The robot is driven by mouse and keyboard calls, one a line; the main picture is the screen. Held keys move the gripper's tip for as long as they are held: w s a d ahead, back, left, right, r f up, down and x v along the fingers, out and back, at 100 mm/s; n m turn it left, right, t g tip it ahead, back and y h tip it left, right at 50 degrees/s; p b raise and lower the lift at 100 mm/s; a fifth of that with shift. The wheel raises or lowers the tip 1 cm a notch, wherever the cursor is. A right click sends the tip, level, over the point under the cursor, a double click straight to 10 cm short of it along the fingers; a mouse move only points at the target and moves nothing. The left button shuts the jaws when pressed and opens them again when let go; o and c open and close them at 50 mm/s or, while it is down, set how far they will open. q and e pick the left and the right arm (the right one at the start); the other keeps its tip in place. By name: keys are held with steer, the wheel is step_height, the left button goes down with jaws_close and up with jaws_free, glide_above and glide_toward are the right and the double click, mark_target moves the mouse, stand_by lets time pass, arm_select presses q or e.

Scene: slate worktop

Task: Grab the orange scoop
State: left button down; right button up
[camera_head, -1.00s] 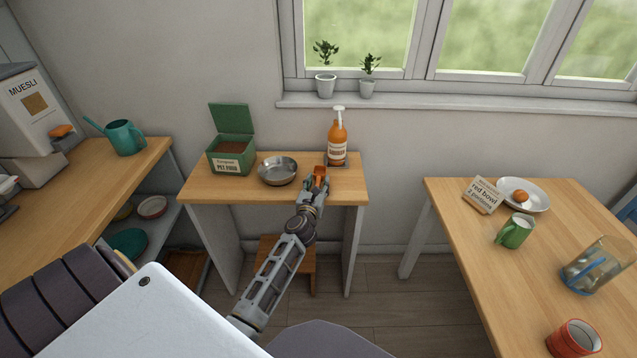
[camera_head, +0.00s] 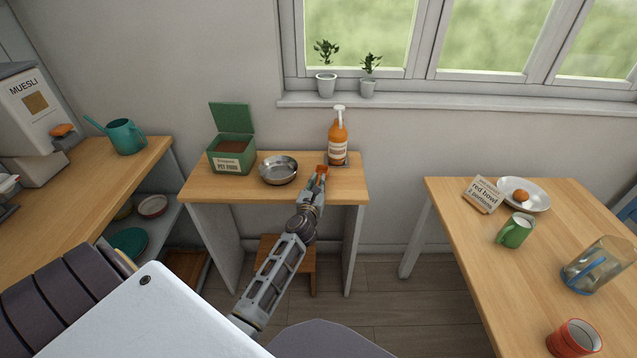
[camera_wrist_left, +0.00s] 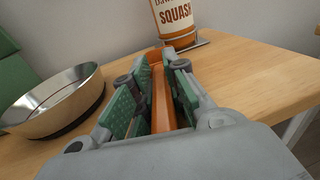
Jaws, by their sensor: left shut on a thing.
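The orange scoop (camera_head: 322,169) is on the small wooden table, in front of the orange squash bottle. My left gripper (camera_head: 319,179) is at the scoop. In the left wrist view the scoop's long orange handle (camera_wrist_left: 162,105) runs between the green-padded fingers of my left gripper (camera_wrist_left: 160,85), which are shut on it. The scoop's far end shows just beyond the fingertips, near the bottle's base. Whether the scoop touches the tabletop is hard to tell. My right gripper is not in view.
A metal bowl (camera_head: 278,170) and an open green pet food box (camera_head: 232,150) stand left of the gripper. The squash bottle (camera_head: 338,140) stands close behind in a wire holder. The tabletop's right end (camera_head: 350,188) is clear.

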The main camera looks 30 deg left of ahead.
mark_target(318, 183)
arm_select(q)
steer(key=shift+r, duration=0.15)
